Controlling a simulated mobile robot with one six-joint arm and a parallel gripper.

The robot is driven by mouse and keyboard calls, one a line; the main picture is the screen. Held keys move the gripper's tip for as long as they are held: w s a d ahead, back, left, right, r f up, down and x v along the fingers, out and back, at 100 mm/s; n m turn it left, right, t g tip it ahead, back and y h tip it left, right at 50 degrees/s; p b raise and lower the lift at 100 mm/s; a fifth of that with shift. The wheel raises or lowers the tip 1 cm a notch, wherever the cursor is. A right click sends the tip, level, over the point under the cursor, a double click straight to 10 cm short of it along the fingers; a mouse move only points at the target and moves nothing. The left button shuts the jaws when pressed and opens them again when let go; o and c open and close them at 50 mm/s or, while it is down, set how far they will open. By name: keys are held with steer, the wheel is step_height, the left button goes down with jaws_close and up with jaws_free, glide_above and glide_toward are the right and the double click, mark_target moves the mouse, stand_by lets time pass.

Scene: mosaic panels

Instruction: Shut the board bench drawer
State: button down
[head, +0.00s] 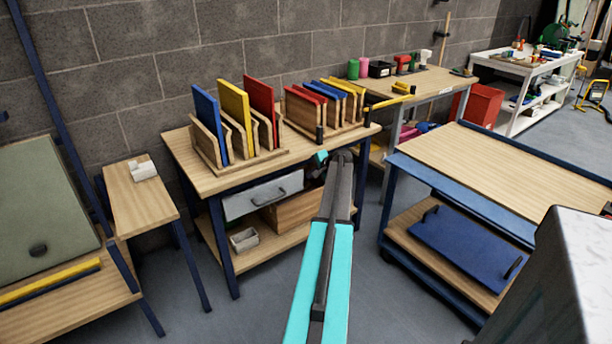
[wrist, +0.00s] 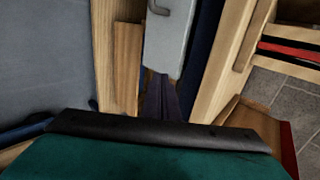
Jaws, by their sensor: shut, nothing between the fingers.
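The board bench (head: 190,152) stands against the wall with a light grey drawer (head: 262,194) under its top. The drawer has a dark bar handle; how far its front stands out from the bench is hard to tell. In the wrist view the drawer front (wrist: 168,42) and part of its handle (wrist: 158,8) show at the top, turned on its side. My gripper (head: 320,160) is at the end of my teal arm, by the bench's front edge, right of the drawer. It is shut and empty. Its dark front edge (wrist: 160,130) fills the bottom of the wrist view, apart from the drawer front.
Racks of coloured boards (head: 238,118) stand on the bench. A wooden box (head: 292,212) and small grey bin (head: 243,239) sit on its lower shelf. A narrow side table (head: 140,200) is left; a blue-framed cart (head: 500,170) is right. Some floor before the bench is clear.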

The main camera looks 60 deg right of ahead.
steer(key=v, duration=0.8)
steer(key=shift+a, duration=0.15)
